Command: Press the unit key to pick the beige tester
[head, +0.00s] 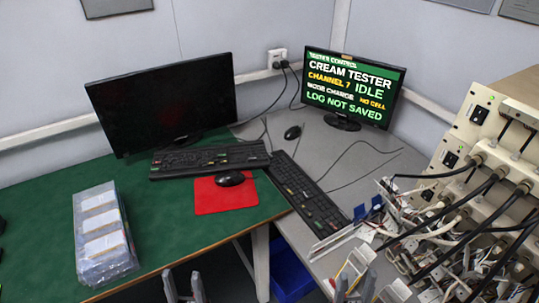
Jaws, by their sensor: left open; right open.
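The lit monitor (352,88) reads "TESTER CONTROL", "CREAM TESTER", "CHANNEL 7 IDLE", "MODE CHANGE NO CELL" and "LOG NOT SAVED". A black keyboard (305,195) lies slanted in front of it across the grey desk. Another black keyboard (210,158) lies below the dark monitor. The beige tester (465,130) stands at the right with cables plugged in. My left gripper (184,286) is open and empty at the bottom edge. My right gripper (355,286) is open at the bottom edge, below the slanted keyboard.
A dark monitor (165,100) stands on the green desk mat (160,220). A mouse (230,179) sits on a red pad (212,200); another mouse (292,132) is on the grey desk (355,160). A clear-wrapped stack (103,235) is at left. Cables and clips crowd the right.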

